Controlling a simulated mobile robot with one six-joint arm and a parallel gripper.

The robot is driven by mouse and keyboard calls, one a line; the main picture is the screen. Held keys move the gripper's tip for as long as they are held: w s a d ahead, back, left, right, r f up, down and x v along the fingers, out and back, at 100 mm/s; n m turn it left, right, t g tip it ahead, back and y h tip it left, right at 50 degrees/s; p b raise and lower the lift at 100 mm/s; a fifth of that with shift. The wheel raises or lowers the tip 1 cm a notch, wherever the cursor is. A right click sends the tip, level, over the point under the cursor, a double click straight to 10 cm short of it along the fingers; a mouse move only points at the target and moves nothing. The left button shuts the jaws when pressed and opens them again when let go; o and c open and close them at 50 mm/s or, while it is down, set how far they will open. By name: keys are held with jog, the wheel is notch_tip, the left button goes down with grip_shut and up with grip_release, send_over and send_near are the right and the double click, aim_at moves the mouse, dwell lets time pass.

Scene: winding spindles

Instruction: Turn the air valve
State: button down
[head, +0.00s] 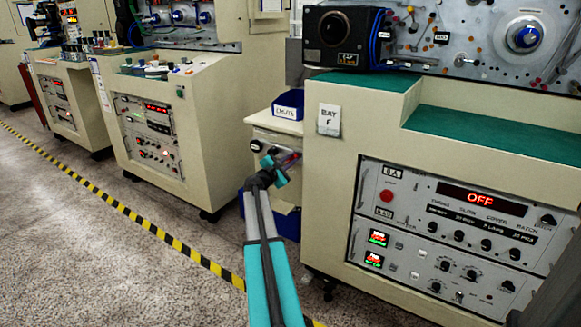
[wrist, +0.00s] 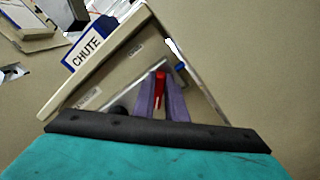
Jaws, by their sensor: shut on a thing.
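The air valve's red handle (wrist: 160,88) shows in the wrist view between the two purple fingers of my gripper (wrist: 161,97). The fingers are shut on it, one on each side. The handle points up in that picture, along the fingers. In the head view my gripper (head: 287,164) is at the front panel of a small cream cabinet, between two larger machines. It hides most of the valve there, and only a little red shows beside it. The valve body is hard to make out.
A blue bin (head: 289,104) labelled CHUTE sits on top of the small cabinet (head: 259,124). The Bay F machine (head: 327,190) stands close on the right, its display reading OFF. Another console (head: 212,110) stands left. Open floor lies left, crossed by yellow-black tape (head: 150,227).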

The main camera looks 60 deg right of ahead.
jog(key=m+b, duration=0.5)
jog(key=b, duration=0.2)
jog(key=f+m+b, duration=0.1)
jog(key=m+b, duration=0.2)
jog(key=b, duration=0.1)
jog(key=shift+s+d+m, duration=0.1)
jog(key=shift+s+m, duration=0.2)
jog(key=c, duration=1.8)
grip_release()
jog(key=shift+f, duration=0.1)
jog(key=a+p, duration=0.3)
jog(key=a, duration=1.1)
